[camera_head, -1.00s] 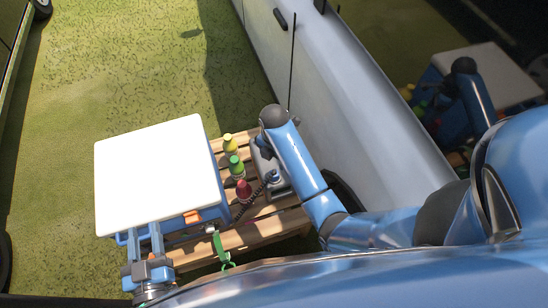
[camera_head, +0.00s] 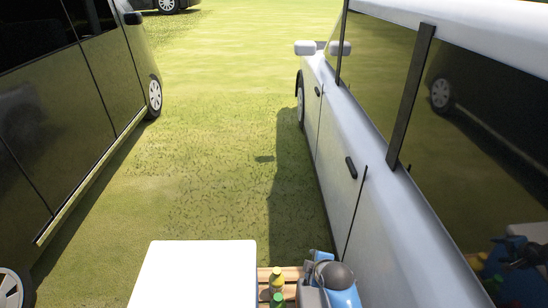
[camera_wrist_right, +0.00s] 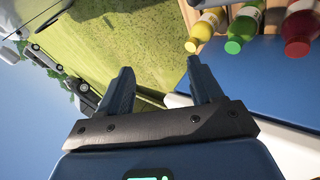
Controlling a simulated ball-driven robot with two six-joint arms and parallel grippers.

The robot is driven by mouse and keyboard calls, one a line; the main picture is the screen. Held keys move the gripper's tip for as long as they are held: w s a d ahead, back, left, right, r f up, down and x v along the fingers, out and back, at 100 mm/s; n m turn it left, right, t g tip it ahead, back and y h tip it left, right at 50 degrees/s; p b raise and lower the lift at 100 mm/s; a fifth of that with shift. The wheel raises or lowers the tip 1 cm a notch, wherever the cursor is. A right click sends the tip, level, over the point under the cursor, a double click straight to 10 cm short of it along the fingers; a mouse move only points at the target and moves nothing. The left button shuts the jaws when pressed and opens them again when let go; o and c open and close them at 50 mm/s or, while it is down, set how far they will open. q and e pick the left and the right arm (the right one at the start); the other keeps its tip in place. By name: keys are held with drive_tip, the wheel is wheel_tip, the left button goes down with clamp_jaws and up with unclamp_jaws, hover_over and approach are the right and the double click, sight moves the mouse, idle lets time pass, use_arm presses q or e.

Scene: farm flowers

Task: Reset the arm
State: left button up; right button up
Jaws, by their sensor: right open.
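My right arm (camera_head: 343,291), blue with a dark grey rounded joint, shows at the bottom of the head view, right of the bottles and beside the white car. In the right wrist view my right gripper (camera_wrist_right: 160,75) is open, with its two dark blue fingers spread apart and nothing between them. The bottles lie beyond its right finger in that view, apart from it. My left gripper is out of view in the head view.
A white-topped box (camera_head: 195,272) stands at the bottom centre, by a wooden pallet (camera_head: 292,272). A yellow bottle (camera_wrist_right: 208,24), green bottle (camera_wrist_right: 243,28) and red bottle (camera_wrist_right: 300,30) are near it. A white car (camera_head: 385,215) and a dark van (camera_head: 75,120) flank open grass (camera_head: 215,150).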

drive_tip(key=s+d+r+m+t, duration=0.5)
drive_tip(key=s+r+m+t, duration=0.5)
drive_tip(key=s+r+m, duration=0.15)
drive_tip(key=s+d+m, duration=0.2)
drive_tip(key=s, duration=0.7)
drive_tip(key=s+d+m+h, duration=0.1)
drive_tip(key=s+d+m, duration=0.1)
drive_tip(key=s, duration=0.8)
drive_tip(key=shift+d+r+h+p, duration=0.3)
drive_tip(key=shift+r+p, duration=0.1)
drive_tip(key=shift+s, duration=0.1)
